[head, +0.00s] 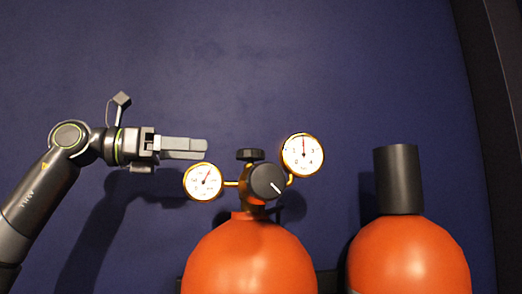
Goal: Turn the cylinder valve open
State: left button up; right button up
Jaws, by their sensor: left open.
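The cylinder valve is a round black knob (267,181) with a white line on its face pointing to the lower right. It sits on top of an orange cylinder (250,258). A smaller dark knob (250,155) is just above it. A gauge (203,181) is on its left and another gauge (303,155) is on its upper right. My left gripper (205,150) is open and empty, pointing right, above the left gauge and left of the small dark knob. My right gripper is not in view.
A second orange cylinder (408,260) with a black cap (398,180) stands at the right. A dark blue wall (250,60) is behind everything. The area above the gauges is clear. A dark frame edge runs down the far right.

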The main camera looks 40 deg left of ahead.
aim_at(260, 153)
pick_arm(q)
jog(key=p+x, duration=0.3)
jog(key=x, duration=0.2)
jog(key=p+x, duration=0.4)
jog(key=x, duration=0.2)
jog(key=shift+w+d+r, duration=0.15)
jog(key=shift+w+r, duration=0.05)
jog(key=shift+r, duration=0.05)
jog(key=shift+w+d+f+p, duration=0.25)
jog(key=shift+w+d+p, duration=0.2)
jog(key=shift+w+p, duration=0.3)
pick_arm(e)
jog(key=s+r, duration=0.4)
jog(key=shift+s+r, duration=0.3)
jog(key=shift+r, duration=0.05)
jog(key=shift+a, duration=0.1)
pick_arm(q)
jog(key=c, duration=1)
jog(key=shift+o, duration=0.2)
jog(key=shift+w+a+r+n+t+y+p, duration=0.15)
jog(key=shift+n+t+y+p, duration=0.45)
jog(key=shift+n+y, duration=0.75)
jog(key=shift+s+a+f+n+t+y+p, duration=0.15)
jog(key=shift+n+t+y+p, duration=0.5)
jog(key=shift+y, duration=1.2)
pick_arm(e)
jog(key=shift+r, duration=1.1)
pick_arm(q)
jog(key=shift+w+r+n, duration=0.1)
jog(key=shift+n, duration=0.2)
